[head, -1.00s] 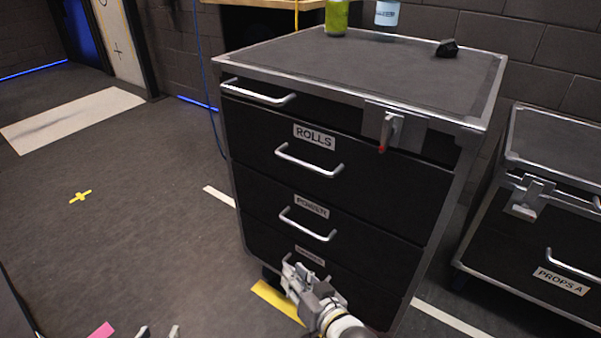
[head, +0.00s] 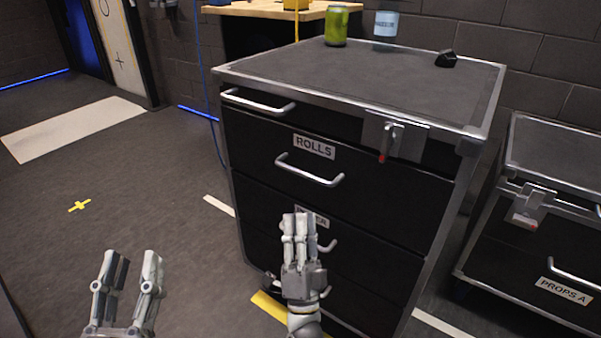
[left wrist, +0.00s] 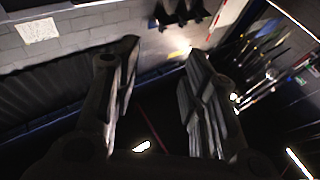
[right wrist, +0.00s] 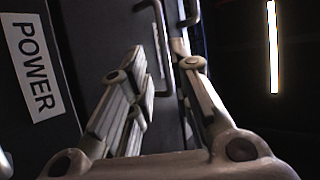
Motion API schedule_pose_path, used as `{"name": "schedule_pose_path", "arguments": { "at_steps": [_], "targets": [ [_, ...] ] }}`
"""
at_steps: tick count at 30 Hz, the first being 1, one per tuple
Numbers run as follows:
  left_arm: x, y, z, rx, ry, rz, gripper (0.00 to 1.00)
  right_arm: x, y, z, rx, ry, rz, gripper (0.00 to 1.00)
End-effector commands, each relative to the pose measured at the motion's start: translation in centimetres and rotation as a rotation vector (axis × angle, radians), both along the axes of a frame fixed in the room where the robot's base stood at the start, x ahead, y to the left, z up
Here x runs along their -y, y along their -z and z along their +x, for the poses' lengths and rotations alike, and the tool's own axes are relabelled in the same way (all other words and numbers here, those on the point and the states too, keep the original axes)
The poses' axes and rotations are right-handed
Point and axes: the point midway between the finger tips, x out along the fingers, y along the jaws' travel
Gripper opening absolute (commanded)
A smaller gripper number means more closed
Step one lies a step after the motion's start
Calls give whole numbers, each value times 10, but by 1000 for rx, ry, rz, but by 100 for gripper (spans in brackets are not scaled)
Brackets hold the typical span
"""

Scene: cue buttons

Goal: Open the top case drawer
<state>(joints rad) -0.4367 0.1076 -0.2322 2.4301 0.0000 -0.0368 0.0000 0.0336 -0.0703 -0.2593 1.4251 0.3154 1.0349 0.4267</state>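The black case (head: 350,215) has metal edges and stacked drawers. The upper labelled drawer, ROLLS (head: 314,146), has a silver handle (head: 309,170) and looks shut. Another silver handle (head: 258,103) sits higher at the left, below the top edge. A latch (head: 393,137) with a red tip is at the upper right. My right gripper (head: 299,220) is open and empty, fingers up, in front of the lower drawers, partly covering a label and handle. The right wrist view shows the POWER label (right wrist: 34,65) and a handle (right wrist: 163,45) beyond the fingers. My left gripper (head: 130,262) is open and empty, left of the case.
A second case, PROPS A (head: 562,292), is close on the right.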

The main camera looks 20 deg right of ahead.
Motion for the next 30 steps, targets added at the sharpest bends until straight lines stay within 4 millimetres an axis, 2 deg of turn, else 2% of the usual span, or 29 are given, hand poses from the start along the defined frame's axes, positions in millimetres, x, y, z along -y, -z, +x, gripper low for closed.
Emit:
{"name": "schedule_pose_path", "arguments": {
  "at_steps": [7, 21, 30],
  "targets": [
    [0, -7, -2, 31, 1, -9, 40, 4, -12, 3, 41, 10, 22, 19],
    [0, -14, -6, 79, 5, -22, 40, 18, -74, 54, 40, 9, 21, 19],
    [1, -18, -8, 99, 6, -28, 40, 21, -86, 63, 37, 9, 19, 19]
  ]
}}
